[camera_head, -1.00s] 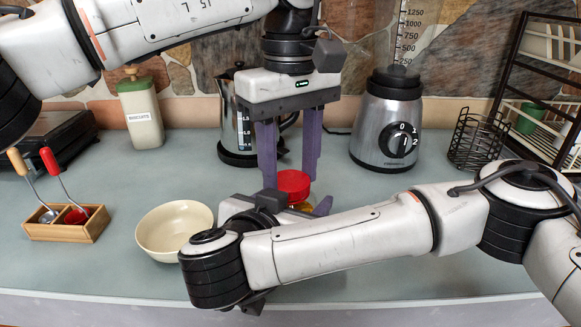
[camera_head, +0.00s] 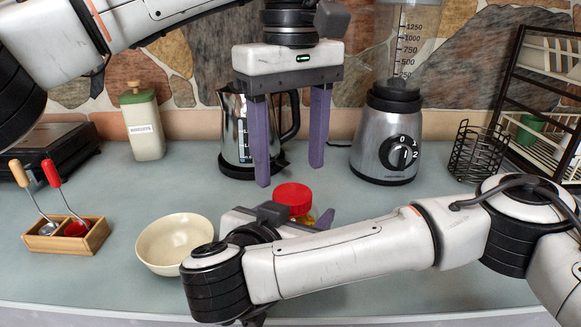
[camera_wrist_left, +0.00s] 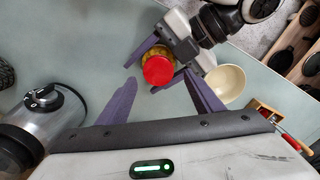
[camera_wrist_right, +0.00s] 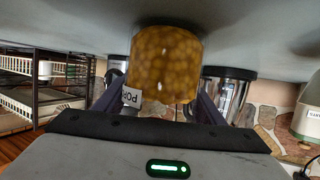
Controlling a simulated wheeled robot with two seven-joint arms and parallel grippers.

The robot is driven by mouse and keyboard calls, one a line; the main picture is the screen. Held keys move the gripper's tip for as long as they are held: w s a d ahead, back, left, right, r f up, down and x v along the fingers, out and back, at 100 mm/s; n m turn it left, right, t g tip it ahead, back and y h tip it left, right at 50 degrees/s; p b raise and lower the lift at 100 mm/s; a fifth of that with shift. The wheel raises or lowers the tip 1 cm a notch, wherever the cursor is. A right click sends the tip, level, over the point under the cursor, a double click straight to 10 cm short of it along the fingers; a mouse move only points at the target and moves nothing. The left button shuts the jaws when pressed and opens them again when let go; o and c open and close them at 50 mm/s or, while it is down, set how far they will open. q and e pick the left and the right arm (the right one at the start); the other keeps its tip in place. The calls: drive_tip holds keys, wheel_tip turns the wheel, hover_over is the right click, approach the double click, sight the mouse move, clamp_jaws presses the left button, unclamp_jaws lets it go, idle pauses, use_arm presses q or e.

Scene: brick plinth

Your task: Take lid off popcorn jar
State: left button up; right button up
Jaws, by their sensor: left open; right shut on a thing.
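The popcorn jar (camera_wrist_right: 165,65) is see-through with yellow kernels and part of a label showing in the right wrist view. Its red lid (camera_head: 293,196) is on top; the lid also shows from above in the left wrist view (camera_wrist_left: 159,70). My right gripper (camera_head: 300,217) is shut on the jar's body, one finger on each side, with the jar upright. My own right arm hides much of the jar in the head view. My left gripper (camera_head: 290,174) is open and empty, pointing down above and behind the lid, apart from it.
A cream bowl (camera_head: 175,243) stands left of the jar. A kettle (camera_head: 234,130) and a blender (camera_head: 389,135) stand behind. A wooden utensil box (camera_head: 65,238), a biscuit tin (camera_head: 142,125) and a wire basket (camera_head: 478,152) stand further out. The left counter middle is clear.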

sight(293, 193)
use_arm(q)
wheel_tip(293, 193, up, 3)
drive_tip(key=m, duration=0.5)
drive_tip(key=shift+w+d+m, duration=0.1)
drive_tip(key=shift+d+m, duration=0.05)
drive_tip(key=shift+m, duration=0.25)
use_arm(e)
drive_tip(key=shift+a, duration=0.1)
use_arm(q)
drive_tip(key=shift+m, duration=0.5)
wheel_tip(293, 193, down, 8)
drive_tip(key=shift+r, duration=0.2)
